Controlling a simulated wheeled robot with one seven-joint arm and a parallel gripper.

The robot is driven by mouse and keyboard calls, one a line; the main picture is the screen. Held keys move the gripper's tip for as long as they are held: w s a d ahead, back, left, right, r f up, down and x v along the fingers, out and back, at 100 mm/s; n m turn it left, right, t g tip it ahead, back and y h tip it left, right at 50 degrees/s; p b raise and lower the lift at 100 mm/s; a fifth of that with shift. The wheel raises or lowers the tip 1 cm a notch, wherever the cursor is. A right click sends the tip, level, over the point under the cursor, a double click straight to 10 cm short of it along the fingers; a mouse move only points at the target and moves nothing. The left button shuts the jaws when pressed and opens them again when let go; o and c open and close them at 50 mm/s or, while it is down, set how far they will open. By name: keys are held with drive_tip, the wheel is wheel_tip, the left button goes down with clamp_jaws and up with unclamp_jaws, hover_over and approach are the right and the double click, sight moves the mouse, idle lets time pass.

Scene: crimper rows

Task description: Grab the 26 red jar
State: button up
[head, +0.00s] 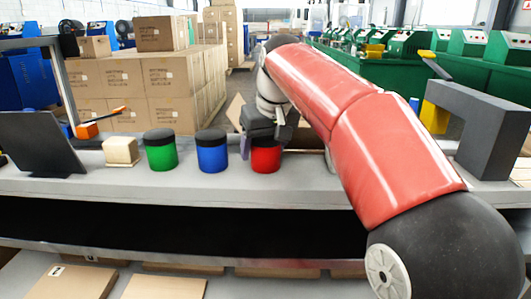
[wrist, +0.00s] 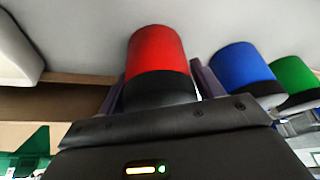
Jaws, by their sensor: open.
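The red jar (head: 265,160) with a black lid stands on the grey bench, at the right end of a row of jars. My gripper (head: 264,144) is over it from behind, and one finger shows at the jar's left side. In the wrist view the red jar (wrist: 157,52) lies between the two purple-grey fingers of my gripper (wrist: 160,82), lid toward the palm. The fingers are open, with a visible gap on the right side. Contact on the left side is unclear.
A blue jar (head: 212,153) stands close to the left of the red one, then a green jar (head: 160,152) and a wooden block (head: 121,151). A dark grey arch-shaped frame (head: 482,125) stands at the right. Cardboard boxes (head: 150,83) are stacked behind the bench.

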drive_tip(key=shift+c, duration=0.5)
drive_tip(key=shift+r, duration=0.1)
drive_tip(key=c, duration=1)
